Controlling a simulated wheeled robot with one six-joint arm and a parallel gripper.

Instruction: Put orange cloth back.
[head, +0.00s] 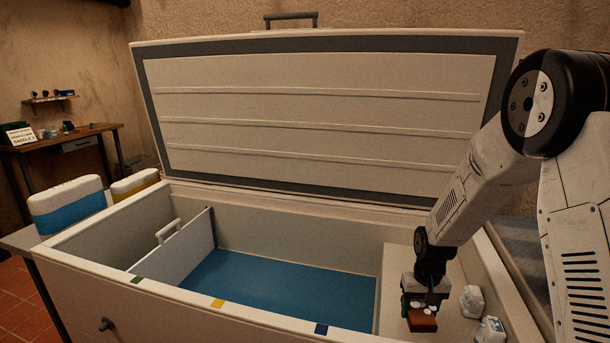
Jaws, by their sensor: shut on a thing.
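My gripper (420,303) is at the right end of an open white chest, pointing down over the pale raised ledge inside it. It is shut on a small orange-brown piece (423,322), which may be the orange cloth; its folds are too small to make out. Small white round shapes (430,308) show at the fingers, just above the piece. Whether the piece touches the ledge (448,270) is unclear. No other orange cloth is in clear view.
The chest's lid (320,120) stands open behind. A white divider with a handle (170,255) stands left of the bare blue floor (285,285). White wrapped lumps (472,301) lie right of my gripper. Blue (68,207) and yellow (135,186) banded containers stand outside, left.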

